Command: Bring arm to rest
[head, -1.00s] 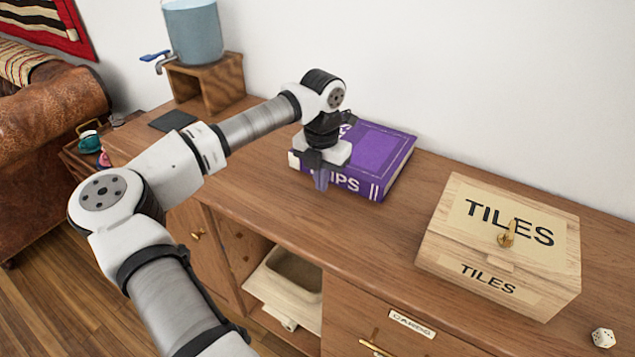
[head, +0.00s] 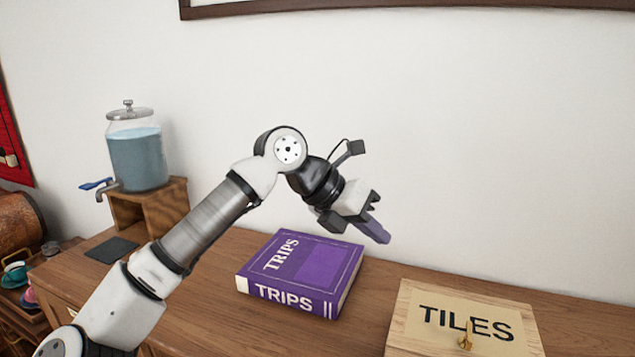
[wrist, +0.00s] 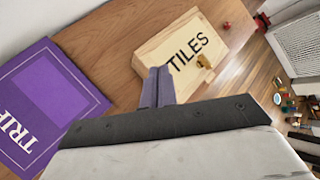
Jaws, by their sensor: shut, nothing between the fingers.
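My gripper (head: 377,232) is in the air above the sideboard, to the upper right of the purple book, tilted down and to the right. Its fingers are shut together with nothing between them. In the wrist view the closed fingers (wrist: 157,87) appear in front of the wooden TILES box (wrist: 180,50). My arm comes up from the lower left in the head view.
The purple TRIPS book (head: 300,272) lies on the wooden sideboard (head: 215,325). The TILES box (head: 450,318) with a brass knob stands to its right. A water dispenser (head: 137,155) stands on a wooden stand (head: 165,208) at left. A white wall is behind.

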